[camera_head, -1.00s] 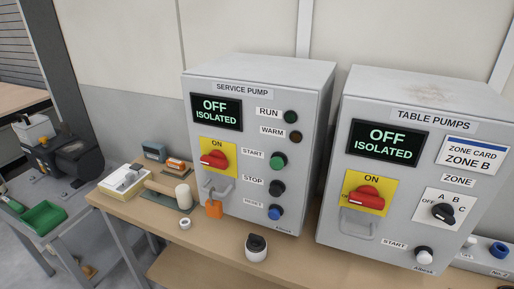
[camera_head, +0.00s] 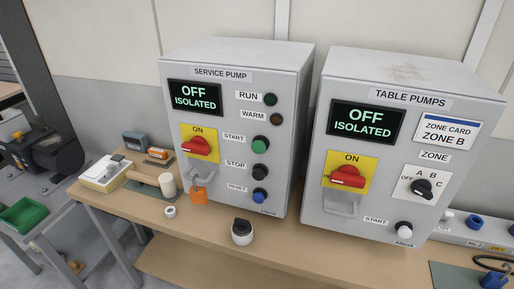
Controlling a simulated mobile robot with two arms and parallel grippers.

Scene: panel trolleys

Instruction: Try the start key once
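Two grey panels stand on a wooden bench. The SERVICE PUMP panel (camera_head: 225,195) has a green START key (camera_head: 260,145), a black STOP key (camera_head: 259,172) and a blue RESET key (camera_head: 260,196). Its display (camera_head: 195,97) reads OFF ISOLATED. The TABLE PUMPS panel (camera_head: 335,115) has a whitish START key (camera_head: 404,229), a red switch (camera_head: 348,177) and a black ZONE selector (camera_head: 424,188). Its display (camera_head: 365,121) also reads OFF ISOLATED.
A black-and-white round item (camera_head: 242,231) stands on the bench (camera_head: 205,235) before the panels. A white ring (camera_head: 170,211), a cream cylinder (camera_head: 167,185) and a white box (camera_head: 103,171) are at left. A zone card (camera_head: 447,132) is on the right panel. Small blue items lie at far right.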

